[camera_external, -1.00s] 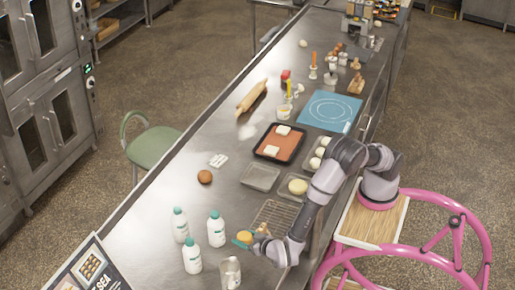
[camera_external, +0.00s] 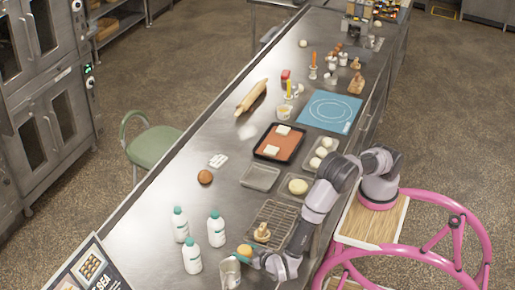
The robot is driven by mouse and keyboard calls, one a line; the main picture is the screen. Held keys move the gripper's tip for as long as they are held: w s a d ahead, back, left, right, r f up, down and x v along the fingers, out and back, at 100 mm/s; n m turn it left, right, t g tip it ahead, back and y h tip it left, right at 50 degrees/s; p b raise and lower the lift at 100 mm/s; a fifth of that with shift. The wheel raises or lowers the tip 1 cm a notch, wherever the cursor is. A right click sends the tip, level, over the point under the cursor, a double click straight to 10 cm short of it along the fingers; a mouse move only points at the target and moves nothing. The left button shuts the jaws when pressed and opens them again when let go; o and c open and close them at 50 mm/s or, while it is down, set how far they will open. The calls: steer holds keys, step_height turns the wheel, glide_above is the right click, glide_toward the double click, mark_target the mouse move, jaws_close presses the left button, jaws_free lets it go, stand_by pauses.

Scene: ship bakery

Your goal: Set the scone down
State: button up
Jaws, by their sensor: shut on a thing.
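A small golden-orange round piece (camera_external: 244,250), which looks like the scone, is at the tips of my gripper (camera_external: 247,259). My gripper is shut on it, low over the near part of the steel counter, left of the wire rack (camera_external: 284,213). The gripper partly hides the scone's lower side. I cannot tell whether the scone touches the counter.
A metal jug (camera_external: 230,274) stands close to the gripper, overlapping it in view. Several white bottles with green caps (camera_external: 216,230) stand to the left. A brown knobbed object (camera_external: 262,234) is on the rack. Bare counter (camera_external: 165,225) lies further left.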

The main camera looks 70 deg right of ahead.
steer(key=shift+f, duration=0.4)
steer(key=o, duration=1.4)
steer(key=shift+c, duration=0.2)
steer(key=shift+r, duration=0.3)
steer(key=v, duration=1.2)
steer(key=shift+a+r, duration=0.1)
steer(key=shift+r, duration=0.15)
